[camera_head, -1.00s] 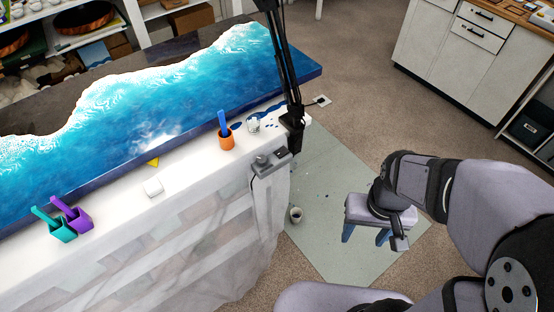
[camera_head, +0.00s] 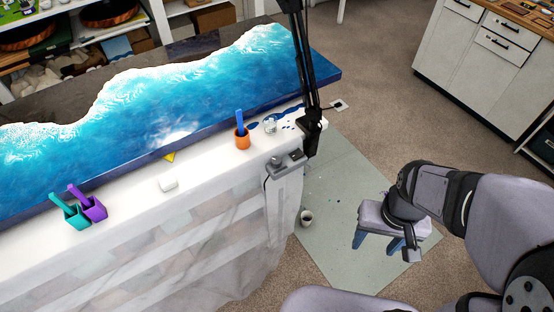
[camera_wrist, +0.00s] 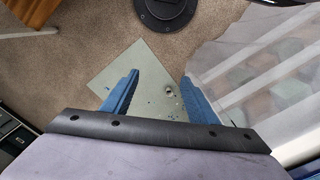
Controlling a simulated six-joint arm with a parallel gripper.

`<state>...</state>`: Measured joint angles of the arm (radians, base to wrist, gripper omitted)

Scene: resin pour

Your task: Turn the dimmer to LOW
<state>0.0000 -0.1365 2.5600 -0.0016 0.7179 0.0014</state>
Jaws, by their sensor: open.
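The dimmer appears to be the small grey box with a knob (camera_head: 284,163) at the right end of the white-covered bench (camera_head: 214,172), near the foot of a black lamp arm. Its knob setting is too small to read. My gripper (camera_head: 376,243) is to the right of the bench and apart from the dimmer, over the floor mat. Its two blue fingers point down and are open, with nothing between them. They also show spread in the wrist view (camera_wrist: 160,75), where I cannot make out the dimmer.
The black lamp arm (camera_head: 308,95) rises beside the dimmer. An orange cup (camera_head: 242,142), a teal cup (camera_head: 76,216) and a purple cup (camera_head: 95,209) stand along the bench edge by the blue resin slab (camera_head: 170,105). A small pot (camera_head: 306,218) sits on the green mat (camera_head: 335,262).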

